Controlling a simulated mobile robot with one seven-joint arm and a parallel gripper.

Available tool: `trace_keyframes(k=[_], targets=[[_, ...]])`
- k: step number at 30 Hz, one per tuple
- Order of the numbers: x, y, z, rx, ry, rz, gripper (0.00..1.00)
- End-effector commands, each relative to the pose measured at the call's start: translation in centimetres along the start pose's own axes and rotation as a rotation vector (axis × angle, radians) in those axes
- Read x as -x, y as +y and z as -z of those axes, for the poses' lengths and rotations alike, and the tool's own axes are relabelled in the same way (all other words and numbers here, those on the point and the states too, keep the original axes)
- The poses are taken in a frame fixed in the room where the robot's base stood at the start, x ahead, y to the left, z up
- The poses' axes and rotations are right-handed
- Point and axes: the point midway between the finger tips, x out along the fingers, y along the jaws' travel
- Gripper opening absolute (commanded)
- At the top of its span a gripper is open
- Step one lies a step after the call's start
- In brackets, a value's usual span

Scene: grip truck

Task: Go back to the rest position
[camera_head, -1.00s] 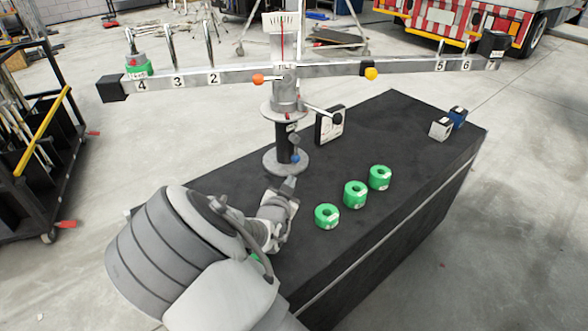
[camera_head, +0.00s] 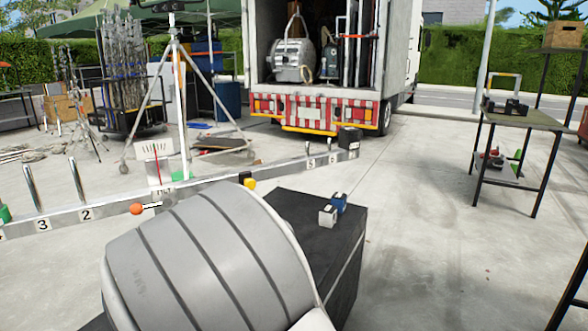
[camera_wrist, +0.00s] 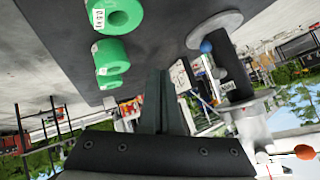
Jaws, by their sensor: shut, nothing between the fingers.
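My gripper (camera_wrist: 163,82) shows in the wrist view with its fingers together and nothing between them. The wrist picture is upside down. Green ring-shaped weights (camera_wrist: 118,14) stand on the dark bench top (camera_wrist: 165,25), apart from my fingers. The balance stand's round base (camera_wrist: 213,29) and dark post (camera_wrist: 232,70) are to the right of the fingers there. In the head view my large grey arm link covers the lower middle and hides the gripper, the green weights and much of the bench (camera_head: 340,240).
The balance beam (camera_head: 225,180) with numbered pegs crosses behind my arm. A small white block (camera_head: 327,216) and a blue block (camera_head: 338,202) sit on the bench's far end. A truck (camera_head: 318,112) stands behind, a side table (camera_head: 520,116) at right. Floor between is clear.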

Motion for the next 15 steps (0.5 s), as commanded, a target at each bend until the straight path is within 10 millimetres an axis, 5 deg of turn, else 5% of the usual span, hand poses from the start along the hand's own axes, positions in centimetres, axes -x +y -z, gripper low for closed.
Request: trace_keyframes(k=[6,15], targets=[[4.9,3.0,4.8,-0.035,-0.149,0.014,0.0],[13.9,7.9,9.3,0.023,-0.274,0.047,0.0]])
